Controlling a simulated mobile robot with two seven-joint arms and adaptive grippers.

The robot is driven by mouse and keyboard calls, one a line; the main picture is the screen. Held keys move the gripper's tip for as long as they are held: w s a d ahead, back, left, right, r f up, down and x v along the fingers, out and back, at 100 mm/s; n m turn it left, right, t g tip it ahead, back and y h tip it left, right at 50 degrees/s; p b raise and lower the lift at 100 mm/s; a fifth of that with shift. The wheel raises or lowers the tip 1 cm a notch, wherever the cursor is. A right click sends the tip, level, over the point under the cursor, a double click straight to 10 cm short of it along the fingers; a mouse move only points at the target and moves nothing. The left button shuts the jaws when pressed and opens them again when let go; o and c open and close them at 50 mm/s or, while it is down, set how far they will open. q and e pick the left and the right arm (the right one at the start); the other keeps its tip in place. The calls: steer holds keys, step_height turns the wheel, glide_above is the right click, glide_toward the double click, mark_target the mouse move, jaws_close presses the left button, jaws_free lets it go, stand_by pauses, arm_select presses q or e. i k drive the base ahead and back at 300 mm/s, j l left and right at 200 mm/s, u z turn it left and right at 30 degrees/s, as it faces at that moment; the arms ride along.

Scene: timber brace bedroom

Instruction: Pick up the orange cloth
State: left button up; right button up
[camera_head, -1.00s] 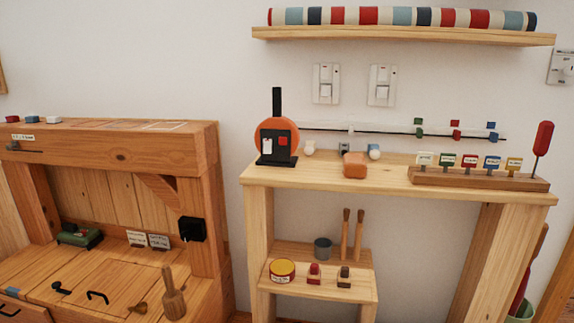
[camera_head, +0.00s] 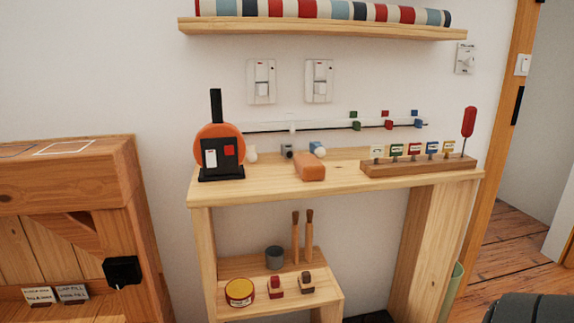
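A small orange block-like thing (camera_head: 310,166) with rounded edges lies on the light wooden table top (camera_head: 270,180), near its middle; it is the only thing there that could be the orange cloth, though I cannot tell its material. It stands clear to the right of a round orange device with a black front (camera_head: 221,152). Nothing covers it. Neither of my grippers is in view.
A wooden rack of small labelled flags (camera_head: 420,165) and a red-handled tool (camera_head: 468,122) stand at the table's right. A shelf with a striped roll (camera_head: 330,31) hangs above. Wooden furniture (camera_head: 70,165) is at left. A doorway opens at right. A dark shape (camera_head: 530,310) fills the lower right corner.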

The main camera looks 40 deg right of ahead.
mark_target(309, 167)
steer(key=i+j+z, duration=0.15)
steer(key=z, duration=0.25)
steer(key=i+j+z, duration=0.1)
steer(key=z, duration=0.3)
steer(key=j+z, duration=0.35)
steer(key=i+l, duration=0.05)
steer(key=l, duration=0.05)
